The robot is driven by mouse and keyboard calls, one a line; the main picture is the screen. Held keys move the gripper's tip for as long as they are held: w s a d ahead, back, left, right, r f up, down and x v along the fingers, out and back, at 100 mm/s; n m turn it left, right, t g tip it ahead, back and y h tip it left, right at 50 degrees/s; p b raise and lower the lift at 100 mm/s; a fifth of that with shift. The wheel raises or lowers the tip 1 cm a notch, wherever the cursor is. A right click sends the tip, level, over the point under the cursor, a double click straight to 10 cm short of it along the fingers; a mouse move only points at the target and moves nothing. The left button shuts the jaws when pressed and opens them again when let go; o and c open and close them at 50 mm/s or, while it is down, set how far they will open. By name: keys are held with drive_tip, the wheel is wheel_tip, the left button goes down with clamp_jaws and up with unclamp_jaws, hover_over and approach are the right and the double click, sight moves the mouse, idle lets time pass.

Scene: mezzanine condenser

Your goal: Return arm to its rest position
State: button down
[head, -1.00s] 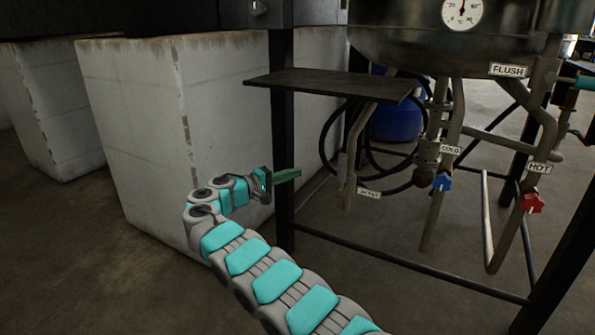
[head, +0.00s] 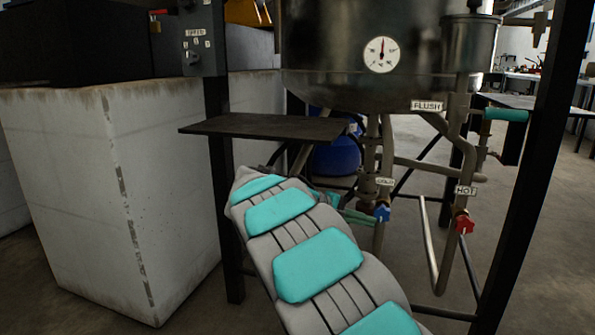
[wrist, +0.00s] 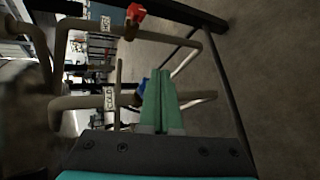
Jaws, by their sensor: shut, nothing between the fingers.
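My arm reaches up from the bottom right of the head view, and its bend hides most of the wrist. My gripper (head: 358,216) shows only in part past the arm, its green fingers pointing right towards the blue COLD valve handle (head: 381,212). In the wrist view my gripper (wrist: 161,88) has its green fingers together with nothing between them. There the COLD label (wrist: 109,98) is left of the fingers, and the blue handle is partly hidden behind them. I cannot tell whether the fingers touch the pipework.
A red HOT valve handle (head: 464,223) hangs on pipes under the dark tank (head: 350,80). A dark shelf (head: 262,127) juts out above my arm. Black frame posts (head: 222,190) and a white block (head: 70,190) stand left. Open floor lies at lower right.

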drive_tip(key=s+d+f+m+g+y, duration=0.2)
drive_tip(key=s+d+f+y, duration=0.15)
drive_tip(key=s, duration=0.85)
drive_tip(key=s+d+f+m+g+y, duration=0.1)
drive_tip(key=s+d+f+g+y, duration=0.3)
drive_tip(key=s, duration=0.8)
drive_tip(key=s+a+f+m+y, duration=0.1)
drive_tip(key=s+a+f+y, duration=0.15)
drive_tip(key=s, duration=0.55)
drive_tip(key=s+a+f+y, duration=0.1)
drive_tip(key=s+a+f, duration=0.15)
drive_tip(key=s, duration=0.45)
drive_tip(key=s+a+f+m+y, duration=0.15)
drive_tip(key=s+a, duration=0.25)
drive_tip(key=s, duration=0.4)
wheel_tip(320, 180, up, 13)
drive_tip(key=p, duration=1.2)
drive_tip(key=shift+w+p, duration=0.2)
drive_tip(key=shift+p, duration=0.1)
drive_tip(key=shift+d, duration=0.1)
